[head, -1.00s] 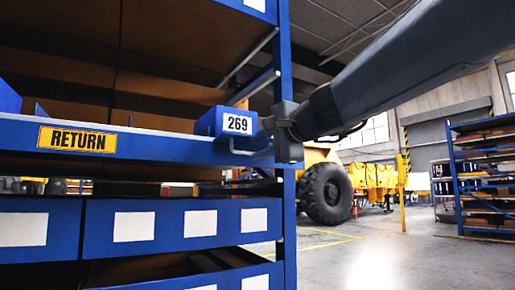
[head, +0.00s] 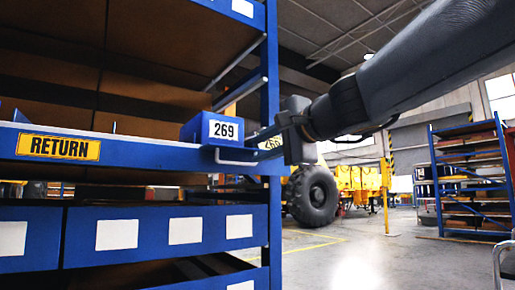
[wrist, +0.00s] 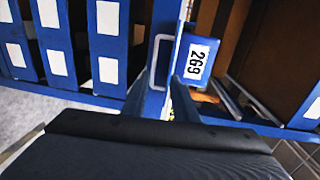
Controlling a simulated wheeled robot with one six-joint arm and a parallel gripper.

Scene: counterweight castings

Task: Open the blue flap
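A small blue box-like part with a white 269 label (head: 212,129) sits at the right end of the shelf edge; I take its labelled face as the blue flap. It also shows in the wrist view (wrist: 197,60). A pale U-shaped handle (head: 237,158) is just below and right of it, and left of the label in the wrist view (wrist: 153,63). My gripper (wrist: 161,92) is near the handle, its fingers seeming apart with nothing between them. I cannot tell whether they touch the handle. In the head view my gripper (head: 284,136) is right of the label.
A yellow RETURN sign (head: 58,147) is on the blue shelf edge. Blue bins with white labels (head: 117,234) sit below. A second 269 tag (head: 270,142) shows partly behind my gripper. A blue rack upright (head: 271,70) stands close by. Open floor (head: 365,255) lies to the right.

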